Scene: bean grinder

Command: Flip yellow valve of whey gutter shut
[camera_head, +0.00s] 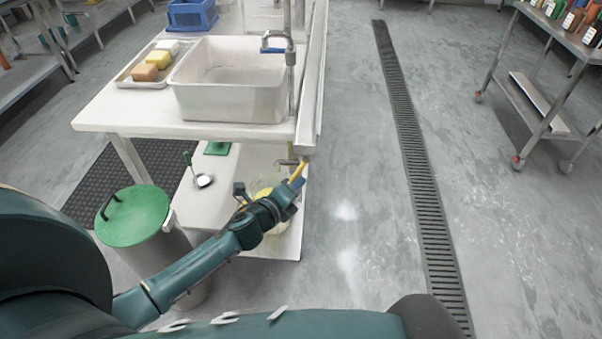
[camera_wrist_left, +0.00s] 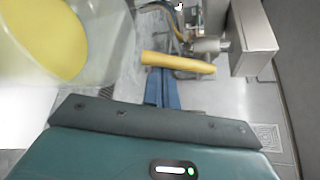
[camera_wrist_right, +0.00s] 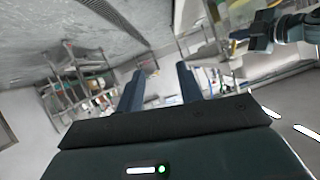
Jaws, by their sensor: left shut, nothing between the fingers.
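The yellow valve handle (camera_head: 299,171) sticks out below the near end of the metal whey gutter (camera_head: 312,85), at the table's right edge. In the left wrist view the handle (camera_wrist_left: 180,63) lies roughly level, joined to a metal valve body (camera_wrist_left: 208,45) beside the gutter's end (camera_wrist_left: 254,42). My left gripper (camera_head: 296,186) is shut and empty. Its blue fingertips (camera_wrist_left: 162,72) are just under the handle, very close to it; I cannot tell if they touch. My right gripper (camera_wrist_right: 160,82) is open and empty, away from the valve.
A clear container with yellow contents (camera_wrist_left: 45,40) stands beside my left gripper on the lower shelf (camera_head: 285,243). A white basin (camera_head: 228,105) and a tray of blocks (camera_head: 128,79) stand on the table. A green-lidded bin (camera_head: 133,215) is at left. The floor right of the gutter is free.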

